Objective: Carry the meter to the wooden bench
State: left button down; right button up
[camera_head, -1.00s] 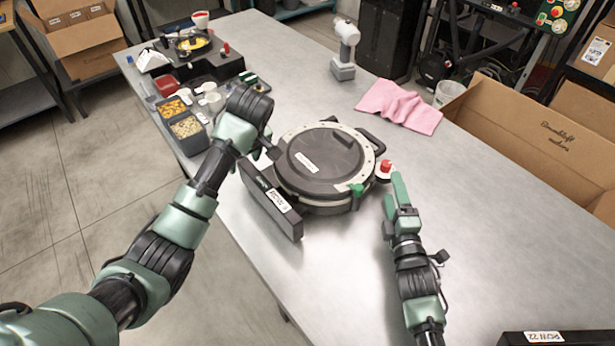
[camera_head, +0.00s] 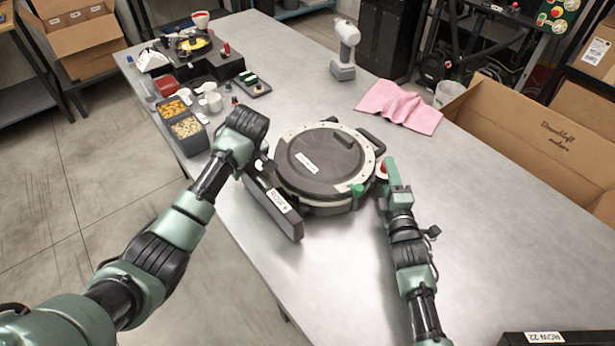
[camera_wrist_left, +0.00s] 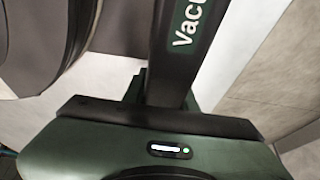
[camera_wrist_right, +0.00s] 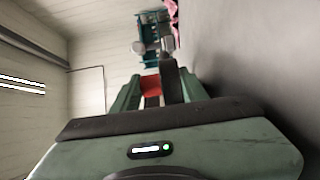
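The meter (camera_head: 310,162) is a round dark disc with a pale rim, lying on the metal table. It has a long black box (camera_head: 272,205) on its left side and a green knob (camera_head: 358,190) in front. My left gripper (camera_head: 260,165) is at the box's far end; in the left wrist view the box (camera_wrist_left: 185,60) runs between its fingers, contact unclear. My right gripper (camera_head: 388,172) is at the meter's right edge, by the red knob (camera_head: 382,167). Its fingers are apart, with the red knob (camera_wrist_right: 151,86) showing between them. A wooden top (camera_head: 6,14) shows at the top left corner.
A pink cloth (camera_head: 400,104), a white device (camera_head: 344,50), seed bins (camera_head: 188,128) and a seed unit (camera_head: 190,60) stand farther back. A cardboard box (camera_head: 550,140) is at right. Floor (camera_head: 60,190) is clear at left.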

grip_shut()
